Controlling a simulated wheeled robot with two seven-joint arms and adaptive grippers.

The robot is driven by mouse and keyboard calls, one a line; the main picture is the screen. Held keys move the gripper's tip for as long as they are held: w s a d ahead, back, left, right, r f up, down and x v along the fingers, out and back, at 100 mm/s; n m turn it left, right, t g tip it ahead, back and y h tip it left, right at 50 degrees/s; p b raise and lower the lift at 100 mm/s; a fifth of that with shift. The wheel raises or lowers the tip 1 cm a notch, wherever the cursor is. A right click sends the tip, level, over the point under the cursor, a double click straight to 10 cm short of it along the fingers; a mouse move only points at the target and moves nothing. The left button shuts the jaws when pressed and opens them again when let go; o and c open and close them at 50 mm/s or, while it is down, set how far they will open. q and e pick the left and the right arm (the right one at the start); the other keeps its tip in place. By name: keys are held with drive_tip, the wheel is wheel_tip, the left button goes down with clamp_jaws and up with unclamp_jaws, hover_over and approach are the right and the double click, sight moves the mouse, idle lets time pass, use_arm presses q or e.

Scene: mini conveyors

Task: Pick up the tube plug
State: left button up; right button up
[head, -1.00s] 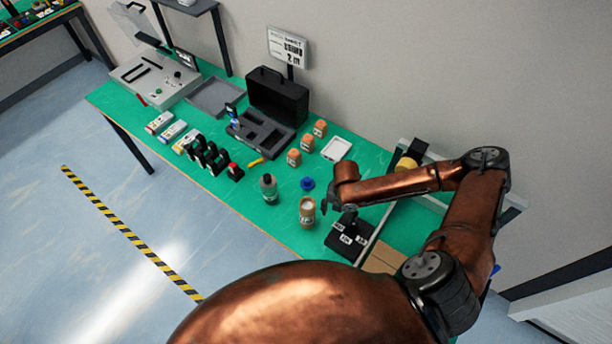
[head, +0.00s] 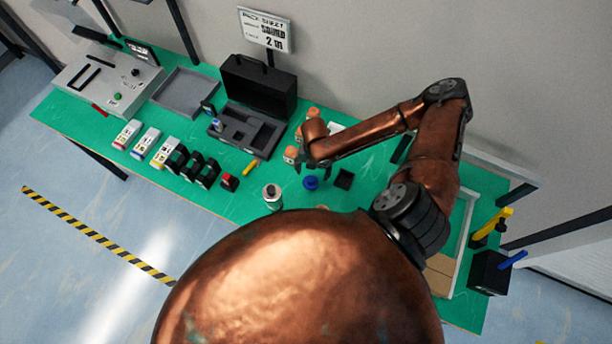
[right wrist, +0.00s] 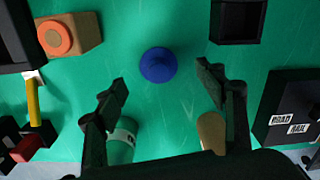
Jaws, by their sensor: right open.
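The tube plug appears to be the round blue piece (head: 310,183) standing on the green table in the head view. It also shows near the top middle of the right wrist view (right wrist: 158,65), with a raised knob on a wider base. My right gripper (head: 313,170) is open and empty, with the plug close by its fingers in the head view. In the right wrist view the plug lies ahead of the gap between the open fingers (right wrist: 163,88), apparently untouched. My left gripper is not in view.
A bottle (head: 272,195) and an orange-topped block (right wrist: 57,37) stand near the plug. A small black open box (head: 344,179) lies to its right. A tan cylinder (right wrist: 211,130) is by the right finger. A black open case (head: 252,125) stands farther back. Bare green table surrounds the plug.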

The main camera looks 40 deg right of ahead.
sight(311, 179)
drive_tip(key=shift+s+a+f, duration=0.1)
drive_tip(key=shift+s+f, duration=0.6)
drive_tip(key=f, duration=0.1)
drive_tip(key=w+f, duration=0.1)
drive_tip(key=f, duration=0.1)
drive_tip(key=shift+w+a+f+p, duration=0.1)
drive_tip(key=shift+w+a+p, duration=0.1)
drive_tip(key=shift+w+p, duration=0.1)
drive_tip(key=shift+s+f, duration=0.2)
drive_tip(key=shift+f, duration=0.45)
drive_tip(key=shift+s, duration=0.1)
drive_tip(key=shift+c, duration=0.2)
drive_tip(key=c, duration=0.5)
drive_tip(key=shift+c, duration=0.6)
drive_tip(key=c, duration=0.3)
drive_tip(key=shift+c, duration=0.3)
drive_tip(key=shift+w+r, duration=0.2)
drive_tip(key=shift+r, duration=0.15)
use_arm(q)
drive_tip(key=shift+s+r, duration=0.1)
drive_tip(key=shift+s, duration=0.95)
use_arm(e)
wheel_tip(311, 179, up, 9)
drive_tip(key=shift+r, duration=0.2)
